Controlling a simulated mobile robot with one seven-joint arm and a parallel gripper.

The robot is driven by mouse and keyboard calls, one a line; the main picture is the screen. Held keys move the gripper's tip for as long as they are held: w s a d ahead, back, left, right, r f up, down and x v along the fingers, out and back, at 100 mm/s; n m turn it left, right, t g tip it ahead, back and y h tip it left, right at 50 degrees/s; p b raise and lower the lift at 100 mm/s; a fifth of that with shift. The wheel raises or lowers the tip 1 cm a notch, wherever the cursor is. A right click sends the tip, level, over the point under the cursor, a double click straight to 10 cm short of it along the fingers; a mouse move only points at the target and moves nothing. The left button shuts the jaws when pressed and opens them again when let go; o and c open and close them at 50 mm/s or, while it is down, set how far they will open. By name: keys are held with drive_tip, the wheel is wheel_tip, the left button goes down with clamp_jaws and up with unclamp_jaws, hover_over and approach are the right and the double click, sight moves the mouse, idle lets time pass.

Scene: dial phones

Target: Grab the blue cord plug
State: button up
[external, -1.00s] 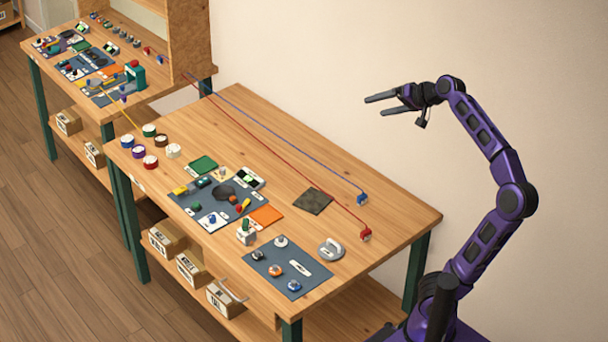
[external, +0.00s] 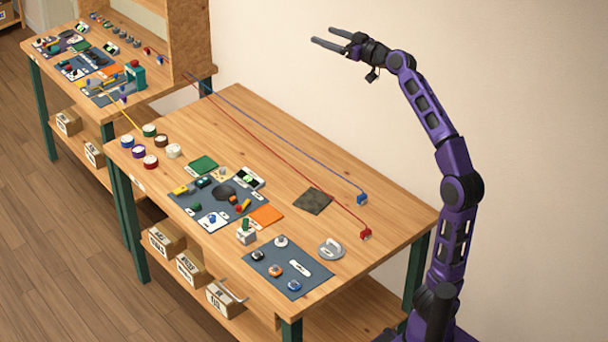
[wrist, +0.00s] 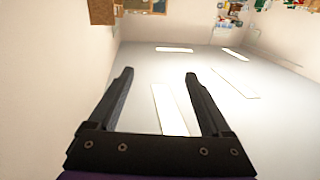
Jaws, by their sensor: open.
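The blue cord plug (external: 362,199) sits on the wooden table (external: 290,130) near its right end, on the end of a thin blue cord (external: 290,147) that runs to the back left. My gripper (external: 322,36) is open and empty, raised high above the table's back edge near the wall, well apart from the plug. The wrist view shows its two spread fingers (wrist: 160,78) with nothing between them. The plug does not show in the wrist view.
A red plug (external: 365,234) on a red cord lies in front of the blue one. A dark square mat (external: 313,201) lies to the left, and a grey handled disc (external: 330,250) stands in front. Boards with small parts cover the table's front.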

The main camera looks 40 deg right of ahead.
drive_tip(key=w+a+f+n+t, duration=0.1)
drive_tip(key=w+a+f+n, duration=0.2)
drive_tip(key=a, duration=0.4)
drive_tip(key=w+a+n, duration=0.3)
drive_tip(key=a+n, duration=0.1)
drive_tip(key=a, duration=0.2)
drive_tip(key=w+d+f+m+g+h, duration=0.1)
drive_tip(key=w+d+f+m+g, duration=0.15)
drive_tip(key=f, duration=0.55)
drive_tip(key=w+d+f+m+g, duration=0.1)
drive_tip(key=w+d+f+m, duration=0.2)
drive_tip(key=f, duration=0.5)
drive_tip(key=n+g+h, duration=0.2)
drive_tip(key=n, duration=3)
approach(360, 195)
drive_tip(key=shift+h, duration=0.3)
drive_tip(key=x, duration=0.4)
drive_tip(key=b+x, duration=0.1)
drive_tip(key=x, duration=0.7)
drive_tip(key=shift+w+f, duration=0.1)
drive_tip(key=shift+f, duration=0.25)
clamp_jaws()
